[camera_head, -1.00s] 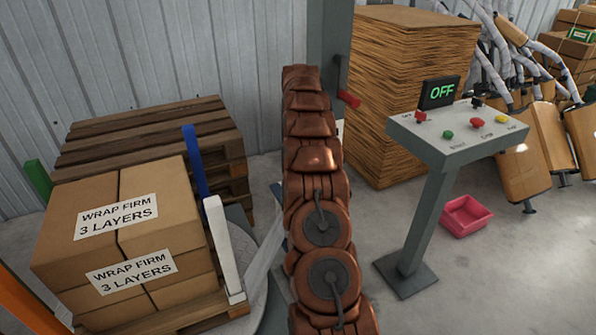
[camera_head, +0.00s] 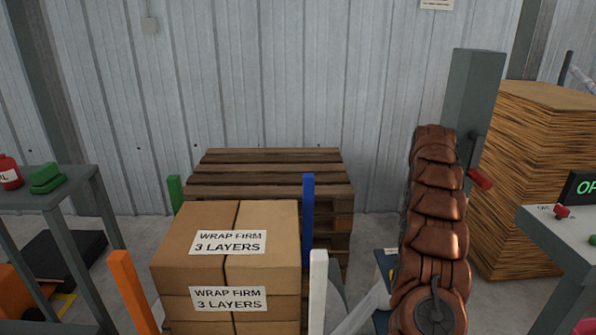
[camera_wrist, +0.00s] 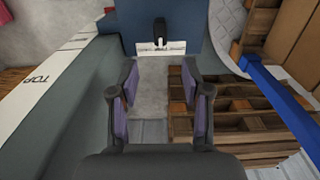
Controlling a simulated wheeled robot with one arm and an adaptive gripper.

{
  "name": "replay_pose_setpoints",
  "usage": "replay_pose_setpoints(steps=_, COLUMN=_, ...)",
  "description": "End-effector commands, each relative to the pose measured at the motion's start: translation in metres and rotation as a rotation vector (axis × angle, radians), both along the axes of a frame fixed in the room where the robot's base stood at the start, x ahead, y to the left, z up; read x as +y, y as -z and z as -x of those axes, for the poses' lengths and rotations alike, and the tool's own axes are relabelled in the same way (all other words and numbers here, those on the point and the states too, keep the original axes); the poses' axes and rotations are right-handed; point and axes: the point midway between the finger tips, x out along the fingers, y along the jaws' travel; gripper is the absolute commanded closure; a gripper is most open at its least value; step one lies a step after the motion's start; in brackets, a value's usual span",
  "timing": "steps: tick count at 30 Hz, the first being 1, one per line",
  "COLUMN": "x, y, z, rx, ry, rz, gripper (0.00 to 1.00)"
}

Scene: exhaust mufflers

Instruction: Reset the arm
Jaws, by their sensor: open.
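My gripper (camera_wrist: 161,78) shows in the wrist view with its two dark, purple-padded fingers spread apart. Nothing is between the fingers; grey floor shows through the gap. A blue panel (camera_wrist: 200,28) with a black knob and a white label lies beyond the fingertips. The gripper cannot be made out in the head view.
Labelled cartons (camera_head: 225,235) stand among blue (camera_head: 307,220), white (camera_head: 318,290), orange and green posts. Stacked wooden pallets (camera_head: 270,172) are behind. A grey mast (camera_head: 472,95), cardboard stack (camera_head: 530,180) and control stand (camera_head: 560,228) are right. A grey shelf (camera_head: 50,201) is left.

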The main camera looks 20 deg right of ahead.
Motion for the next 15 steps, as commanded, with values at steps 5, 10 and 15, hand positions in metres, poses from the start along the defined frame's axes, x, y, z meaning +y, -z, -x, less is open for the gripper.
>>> replay_pose_setpoints(steps=5, x=0.006, y=-0.004, z=-0.001, rx=-0.001, ry=-0.005, rz=-0.002, gripper=0.52)
replay_pose_setpoints(steps=10, x=0.036, y=-0.025, z=-0.004, rx=0.0, ry=-0.03, rz=-0.012, gripper=0.52)
replay_pose_setpoints(steps=15, x=0.084, y=-0.052, z=-0.002, rx=0.004, ry=-0.065, rz=-0.026, gripper=0.52)
